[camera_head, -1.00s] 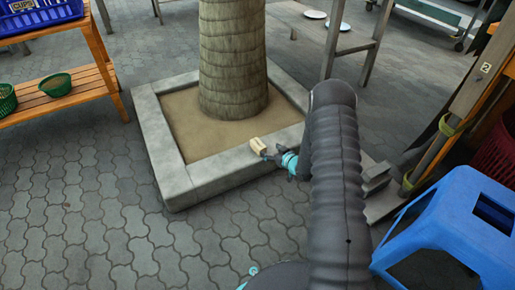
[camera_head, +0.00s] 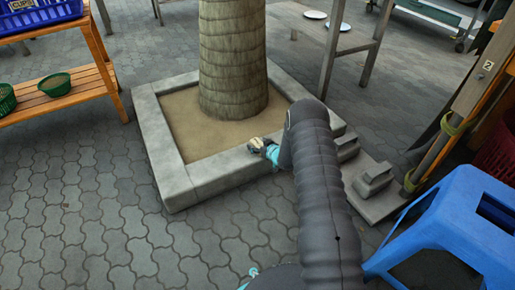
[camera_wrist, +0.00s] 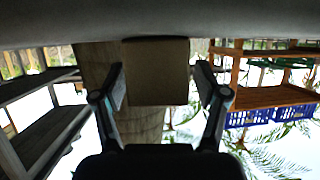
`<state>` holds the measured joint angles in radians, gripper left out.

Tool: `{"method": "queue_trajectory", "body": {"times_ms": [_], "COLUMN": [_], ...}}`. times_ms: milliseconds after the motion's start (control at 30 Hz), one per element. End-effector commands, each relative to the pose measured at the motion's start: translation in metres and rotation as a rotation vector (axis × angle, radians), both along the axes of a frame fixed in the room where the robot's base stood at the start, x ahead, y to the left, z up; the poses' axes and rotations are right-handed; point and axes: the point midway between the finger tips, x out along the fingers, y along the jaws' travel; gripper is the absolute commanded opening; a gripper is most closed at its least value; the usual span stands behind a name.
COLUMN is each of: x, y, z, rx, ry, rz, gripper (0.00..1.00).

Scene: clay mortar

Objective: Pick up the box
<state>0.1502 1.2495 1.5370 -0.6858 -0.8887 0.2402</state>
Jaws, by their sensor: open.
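The box (camera_head: 255,141) is small and beige-tan. In the head view it sits on the stone rim (camera_head: 229,161) around the tree trunk, partly hidden by my gripper (camera_head: 263,146). In the wrist view, which is upside down, the box (camera_wrist: 157,70) is a plain brown block in the middle, against the grey rim surface (camera_wrist: 60,28). The two open fingers of my gripper (camera_wrist: 160,84) stand on either side of it. I cannot tell whether the fingers touch it.
The tree trunk (camera_head: 232,60) rises behind the box. A blue stool (camera_head: 455,225) stands at the right, near a wooden post (camera_head: 475,75) and stone blocks (camera_head: 373,180). A wooden shelf (camera_head: 60,103) with green baskets is at the left. The paving at front left is clear.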

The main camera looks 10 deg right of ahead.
Motion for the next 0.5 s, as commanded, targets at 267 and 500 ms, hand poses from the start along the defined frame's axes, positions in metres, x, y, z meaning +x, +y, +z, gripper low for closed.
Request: {"method": "queue_trajectory", "body": {"times_ms": [267, 500], "x": [0.0002, 0.0001], "y": [-0.0001, -0.0002], "z": [0.0, 0.0], "rx": [0.001, 0.001], "ry": [0.0, 0.0], "rz": [0.0, 0.0], "gripper": [0.55, 0.08]}}
